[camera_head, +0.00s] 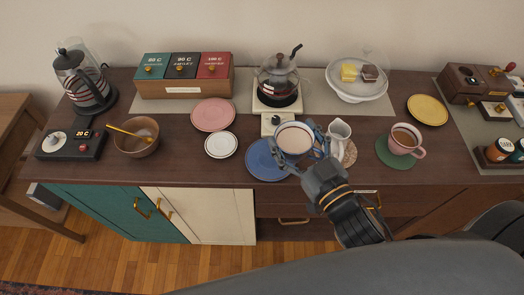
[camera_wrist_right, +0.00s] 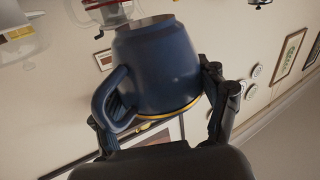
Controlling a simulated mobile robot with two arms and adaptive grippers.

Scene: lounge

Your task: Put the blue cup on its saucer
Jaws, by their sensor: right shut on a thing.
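The blue cup (camera_wrist_right: 158,70) is in my right gripper (camera_head: 308,143), whose fingers close on both sides of it. In the head view the cup (camera_head: 295,139) shows its pale inside, its opening facing up. Its handle (camera_wrist_right: 112,98) shows at the left in the right wrist view. The blue saucer (camera_head: 262,162) lies on the counter, with nothing seen on its bare left part. The cup overlaps the saucer's upper right edge in the head view, and the gap in height cannot be told. My left gripper is not in view.
A white pitcher (camera_head: 338,134) stands close right of my right gripper, and a pink cup (camera_head: 403,139) is on a green mat farther right.

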